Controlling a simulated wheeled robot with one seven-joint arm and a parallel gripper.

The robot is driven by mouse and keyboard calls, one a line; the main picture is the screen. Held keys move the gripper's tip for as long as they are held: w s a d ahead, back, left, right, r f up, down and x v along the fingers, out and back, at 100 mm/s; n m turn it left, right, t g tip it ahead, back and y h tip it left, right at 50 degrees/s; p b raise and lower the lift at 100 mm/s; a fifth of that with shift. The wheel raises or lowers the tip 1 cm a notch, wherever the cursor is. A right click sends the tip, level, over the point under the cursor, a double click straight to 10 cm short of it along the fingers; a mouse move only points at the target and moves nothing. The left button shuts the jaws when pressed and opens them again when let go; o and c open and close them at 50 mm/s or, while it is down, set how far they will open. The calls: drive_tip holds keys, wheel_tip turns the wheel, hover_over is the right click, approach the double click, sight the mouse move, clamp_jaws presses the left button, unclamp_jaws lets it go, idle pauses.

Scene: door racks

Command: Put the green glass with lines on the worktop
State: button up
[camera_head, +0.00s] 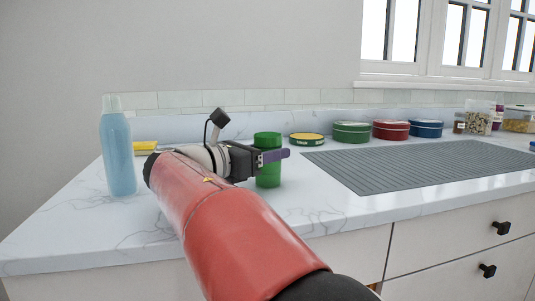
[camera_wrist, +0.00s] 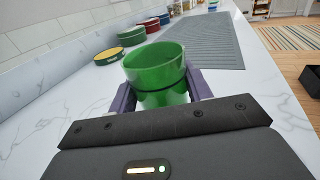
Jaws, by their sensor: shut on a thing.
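The green glass (camera_head: 268,172) stands upright at the worktop (camera_head: 320,205), left of the grey ribbed mat. My gripper (camera_head: 272,156) is shut on it, with the fingers on either side of the glass. In the wrist view the green glass (camera_wrist: 158,75) is between the two purple fingers (camera_wrist: 160,92), and a dark line runs around it. Its base looks at or very near the worktop surface; I cannot tell whether it touches. The lower part of the glass is hidden by my gripper in the wrist view.
A blue bottle (camera_head: 117,152) and a yellow sponge-like item (camera_head: 145,148) are at the left. Round tins in yellow (camera_head: 307,140), green (camera_head: 351,132), red (camera_head: 390,131) and blue (camera_head: 426,128) line the back. A grey ribbed mat (camera_head: 420,165) lies right. Bare worktop surrounds the glass.

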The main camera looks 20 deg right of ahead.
drive_tip(key=o, duration=1.1)
drive_tip(key=shift+f, duration=0.1)
drive_tip(key=shift+r, duration=0.25)
drive_tip(key=v, duration=1.1)
drive_tip(key=shift+a+f, duration=0.1)
drive_tip(key=shift+a, duration=0.15)
drive_tip(key=shift+s+a, duration=0.15)
drive_tip(key=shift+a, duration=0.1)
